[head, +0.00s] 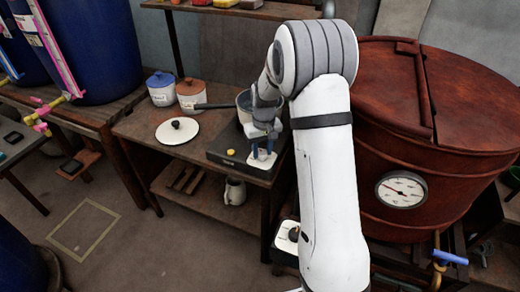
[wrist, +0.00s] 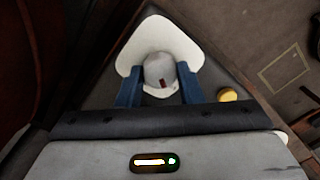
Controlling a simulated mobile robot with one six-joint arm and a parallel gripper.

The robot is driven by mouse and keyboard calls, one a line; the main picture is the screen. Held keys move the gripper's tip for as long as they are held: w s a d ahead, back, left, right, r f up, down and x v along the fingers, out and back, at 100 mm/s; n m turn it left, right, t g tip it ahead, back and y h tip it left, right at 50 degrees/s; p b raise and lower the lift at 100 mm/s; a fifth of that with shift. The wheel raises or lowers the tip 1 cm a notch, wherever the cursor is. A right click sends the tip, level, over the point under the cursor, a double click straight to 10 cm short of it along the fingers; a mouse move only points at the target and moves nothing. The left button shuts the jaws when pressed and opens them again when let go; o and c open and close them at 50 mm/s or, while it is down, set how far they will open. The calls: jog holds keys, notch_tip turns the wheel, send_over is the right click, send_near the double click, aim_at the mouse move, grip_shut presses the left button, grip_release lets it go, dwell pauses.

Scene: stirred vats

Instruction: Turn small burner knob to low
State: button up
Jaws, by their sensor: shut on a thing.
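In the wrist view the mark is at the knob's lower side, towards my palm. My gripper (wrist: 159,88) has its blue fingers on both sides of the knob and is shut on it. In the head view my gripper (head: 263,150) is at the burner's front, over the white plate (head: 262,160), and mostly hides the knob.
A yellow button (wrist: 227,95) sits beside the knob. A white lid (head: 177,131) and two lidded jars (head: 161,90) are on the bench at left. A large red-brown vat (head: 450,130) with a dial (head: 401,190) stands close right. Another knob (head: 293,234) is low beside my arm.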

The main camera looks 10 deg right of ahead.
aim_at(263, 151)
jog(key=shift+w+r+n, duration=0.2)
jog(key=shift+w+n, duration=0.05)
jog(key=shift+n, duration=0.15)
jog(key=o, duration=1)
jog(key=shift+s+f, duration=0.1)
jog(key=shift+f, duration=0.05)
notch_tip(263, 151, up, 8)
jog(key=shift+d+f+p, duration=0.1)
jog(key=shift+p, duration=0.2)
